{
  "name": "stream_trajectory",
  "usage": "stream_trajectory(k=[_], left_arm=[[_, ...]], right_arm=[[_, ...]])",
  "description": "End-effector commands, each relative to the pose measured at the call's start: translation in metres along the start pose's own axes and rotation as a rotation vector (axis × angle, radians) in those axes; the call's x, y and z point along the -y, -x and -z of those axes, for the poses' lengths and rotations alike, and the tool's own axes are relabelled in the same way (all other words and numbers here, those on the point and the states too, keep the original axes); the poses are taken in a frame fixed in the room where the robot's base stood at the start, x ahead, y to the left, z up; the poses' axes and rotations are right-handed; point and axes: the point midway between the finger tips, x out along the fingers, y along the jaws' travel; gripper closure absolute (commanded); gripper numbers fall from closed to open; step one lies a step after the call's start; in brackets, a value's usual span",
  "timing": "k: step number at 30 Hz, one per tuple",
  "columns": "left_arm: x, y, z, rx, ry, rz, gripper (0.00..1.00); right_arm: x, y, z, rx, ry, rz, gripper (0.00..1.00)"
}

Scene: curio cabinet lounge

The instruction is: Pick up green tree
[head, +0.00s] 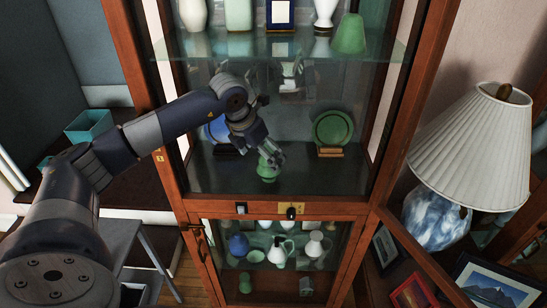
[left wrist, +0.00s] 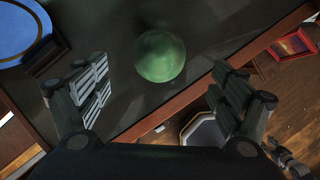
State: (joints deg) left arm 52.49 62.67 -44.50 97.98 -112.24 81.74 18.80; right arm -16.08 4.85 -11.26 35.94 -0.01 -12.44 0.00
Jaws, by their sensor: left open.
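A small green object (head: 268,170), which looks like the green tree, stands on the lower shelf of the open glass cabinet. In the left wrist view it is a rounded green shape (left wrist: 160,57), seen from above. My left gripper (head: 266,152) is just above and behind it in the head view, partly covering its top. In the left wrist view the fingers are open and apart, with the green object centred beyond them and nothing held. A larger green cone (head: 349,35) stands on the upper shelf at the right. My right gripper is not in view.
A green plate (head: 332,128) on a wooden stand is right of the gripper, and a blue plate (head: 217,128) is left. The glass upper shelf (head: 290,46) holds vases above my arm. A lamp (head: 478,140) and picture frames are outside at the right.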

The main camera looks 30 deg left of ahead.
Motion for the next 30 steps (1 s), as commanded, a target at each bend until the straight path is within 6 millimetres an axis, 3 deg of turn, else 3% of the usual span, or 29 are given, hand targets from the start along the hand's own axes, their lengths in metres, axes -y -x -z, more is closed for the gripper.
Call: stream_trajectory(k=[6,9,15,20,28,29,30], left_arm=[[0.001,-0.027,0.000,-0.001,0.000,0.002,0.12],[0.000,-0.033,0.000,-0.001,0.000,0.001,0.12],[-0.001,-0.057,0.004,-0.003,0.001,0.003,0.12],[-0.001,-0.077,0.004,-0.001,0.000,0.002,0.12],[-0.002,-0.083,0.004,0.002,-0.001,0.001,0.12],[-0.002,-0.083,0.004,0.002,-0.001,0.001,0.14],[-0.002,-0.083,0.004,0.002,0.000,0.001,0.23]], right_arm=[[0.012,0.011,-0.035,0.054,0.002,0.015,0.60],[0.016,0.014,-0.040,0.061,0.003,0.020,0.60],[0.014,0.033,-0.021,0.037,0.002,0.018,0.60],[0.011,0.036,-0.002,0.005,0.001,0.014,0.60],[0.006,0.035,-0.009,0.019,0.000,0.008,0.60],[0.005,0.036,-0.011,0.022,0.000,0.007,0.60],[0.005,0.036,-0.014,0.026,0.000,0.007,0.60]])
